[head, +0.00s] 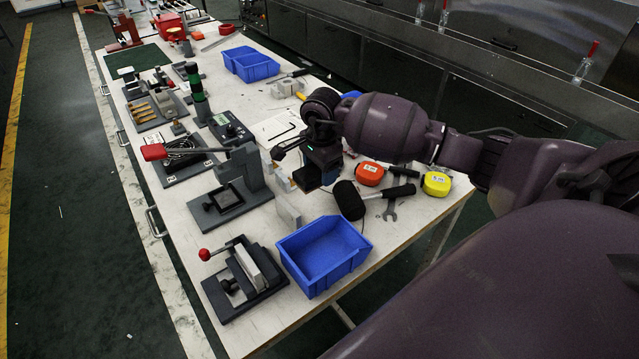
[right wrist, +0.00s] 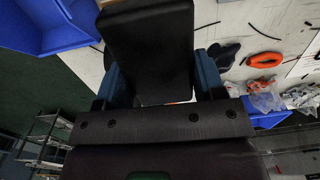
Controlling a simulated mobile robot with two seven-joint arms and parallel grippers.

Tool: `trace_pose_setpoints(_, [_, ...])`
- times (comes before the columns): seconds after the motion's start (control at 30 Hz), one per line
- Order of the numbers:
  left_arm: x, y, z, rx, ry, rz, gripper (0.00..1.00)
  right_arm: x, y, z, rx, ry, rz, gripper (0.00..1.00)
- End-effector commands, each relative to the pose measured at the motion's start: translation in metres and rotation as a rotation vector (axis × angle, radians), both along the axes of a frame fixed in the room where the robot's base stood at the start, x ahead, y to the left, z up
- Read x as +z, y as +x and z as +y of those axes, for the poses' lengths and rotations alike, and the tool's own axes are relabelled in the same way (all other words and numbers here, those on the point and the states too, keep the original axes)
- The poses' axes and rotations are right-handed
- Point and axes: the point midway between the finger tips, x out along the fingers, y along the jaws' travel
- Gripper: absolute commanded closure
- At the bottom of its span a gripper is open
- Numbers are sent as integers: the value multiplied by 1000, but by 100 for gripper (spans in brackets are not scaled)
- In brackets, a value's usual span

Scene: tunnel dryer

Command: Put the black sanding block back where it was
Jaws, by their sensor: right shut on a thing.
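The black sanding block (head: 349,201) is held by my right gripper (head: 331,180) above the near right part of the white table. In the right wrist view the block (right wrist: 150,50) fills the space between the two blue fingers of the gripper (right wrist: 164,82). It sticks out beyond the fingertips. The gap between the block and the tabletop cannot be judged. My left gripper does not show in either view.
A clamp fixture (head: 243,277) and a press (head: 231,195) stand at the left.

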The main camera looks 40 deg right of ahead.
Motion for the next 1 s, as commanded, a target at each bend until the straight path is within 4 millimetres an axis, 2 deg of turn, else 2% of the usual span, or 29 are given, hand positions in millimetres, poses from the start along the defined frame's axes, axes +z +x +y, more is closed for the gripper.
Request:
trace_pose_setpoints(0.23, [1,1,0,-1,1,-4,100,-15,0,0,-1,1,2,59])
trace_pose_setpoints(0.5, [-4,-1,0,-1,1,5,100,-48,0,0,-2,2,2,59])
trace_pose_setpoints(1.0, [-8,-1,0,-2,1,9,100,-55,0,0,0,0,0,59])
